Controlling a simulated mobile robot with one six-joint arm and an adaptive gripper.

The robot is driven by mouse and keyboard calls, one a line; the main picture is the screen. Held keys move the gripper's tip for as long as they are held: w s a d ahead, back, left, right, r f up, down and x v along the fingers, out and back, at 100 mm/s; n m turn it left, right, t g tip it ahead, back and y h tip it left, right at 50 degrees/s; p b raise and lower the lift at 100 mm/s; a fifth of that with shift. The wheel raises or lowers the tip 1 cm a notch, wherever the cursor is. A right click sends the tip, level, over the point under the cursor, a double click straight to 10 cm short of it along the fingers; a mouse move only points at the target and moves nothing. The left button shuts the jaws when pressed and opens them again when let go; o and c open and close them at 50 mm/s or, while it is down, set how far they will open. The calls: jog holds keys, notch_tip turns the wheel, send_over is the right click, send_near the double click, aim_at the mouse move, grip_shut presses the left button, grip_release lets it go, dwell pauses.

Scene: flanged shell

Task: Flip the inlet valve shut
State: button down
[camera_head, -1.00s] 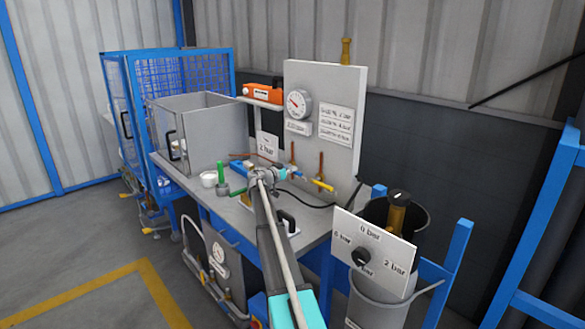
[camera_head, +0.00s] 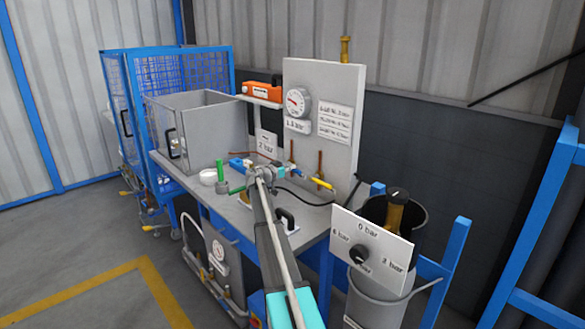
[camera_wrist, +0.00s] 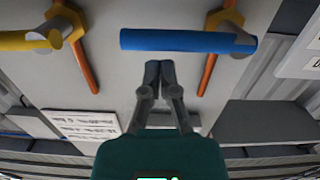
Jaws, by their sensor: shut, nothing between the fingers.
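The grey upright panel (camera_head: 345,85) carries two valves on copper-coloured pipes. In the wrist view a blue valve lever (camera_wrist: 185,40) lies crosswise to its pipe (camera_wrist: 208,72). A yellow valve lever (camera_wrist: 28,40) lies crosswise to the pipe at the left; it also shows in the head view (camera_head: 322,184). I cannot tell by label which one is the inlet valve. My gripper (camera_wrist: 155,68) is shut and empty, its fingertips near the edge of the blue lever; contact cannot be told. In the head view my gripper (camera_head: 287,172) is at the foot of the panel, partly hidden.
A round gauge (camera_head: 298,101) and text plates (camera_head: 335,121) are on the panel. A dial board (camera_head: 372,250) and a bin are at the right.

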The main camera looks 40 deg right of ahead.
jog(key=a+r+p, duration=0.3)
jog(key=a+r, duration=0.1)
jog(key=a, duration=0.6)
jog(key=shift+s+a+p, duration=0.15)
jog(key=shift+a+p, duration=0.15)
jog(key=shift+a, duration=0.1)
dwell(0.4)
jog(key=shift+f, duration=0.1)
jog(key=s+a+f+n+y+p, duration=0.2)
jog(key=s+a+n+y, duration=0.3)
jog(key=s+a, duration=0.5)
jog(key=s+a+f+n+y+p, duration=0.3)
jog(key=s+a+n+y, duration=0.3)
jog(key=a, duration=1.6)
jog(key=s+a+f+n+y+p, duration=0.2)
jog(key=s+a+f+n+y, duration=0.3)
jog(key=s+a, duration=1.1)
jog(key=shift+a+n+g+y+p, duration=0.3)
jog(key=shift+a+y+p, duration=0.05)
jog(key=shift+y, duration=0.35)
